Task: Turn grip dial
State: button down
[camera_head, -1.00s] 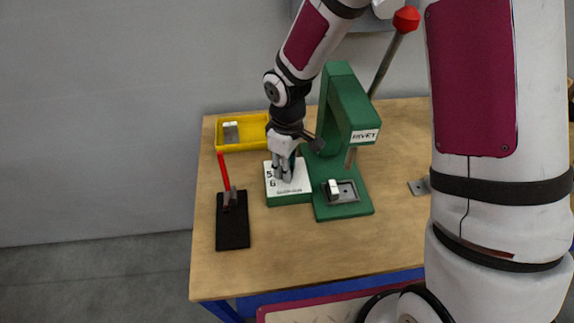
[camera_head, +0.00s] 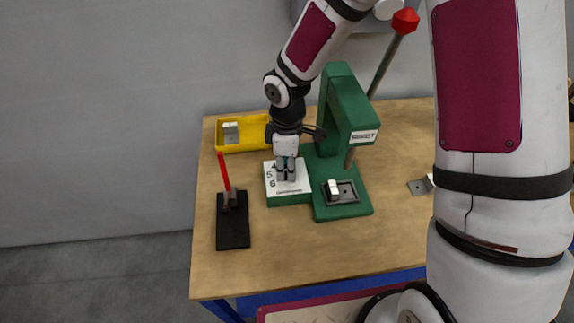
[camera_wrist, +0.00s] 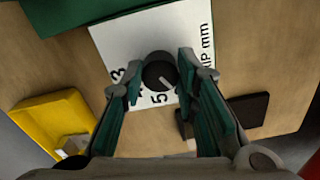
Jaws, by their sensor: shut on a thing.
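The grip dial (camera_wrist: 158,72) is a dark round knob with a pale pointer line. It sits on a white scale plate (camera_wrist: 128,40) marked with numbers and "mm" in the wrist view. The pointer aims down and to the left, near the 5. The plate tops a green block (camera_head: 290,199) in the head view, beside the green rivet press (camera_head: 349,100). My gripper (camera_wrist: 157,84) points down at the dial, with one finger on each side, shut on it. In the head view my gripper (camera_head: 286,177) hides the dial.
A yellow tray (camera_head: 243,147) with a metal piece (camera_head: 231,132) stands at the back left. A red-handled clamp (camera_head: 228,195) on a black base (camera_head: 233,232) stands left of the dial block. A metal bracket (camera_head: 418,187) lies at the right. The table front is clear.

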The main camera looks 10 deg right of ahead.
jog(key=c, duration=1.2)
grip_release()
jog(key=shift+c, duration=0.2)
jog(key=shift+r, duration=0.1)
notch_tip(320, 180, up, 12)
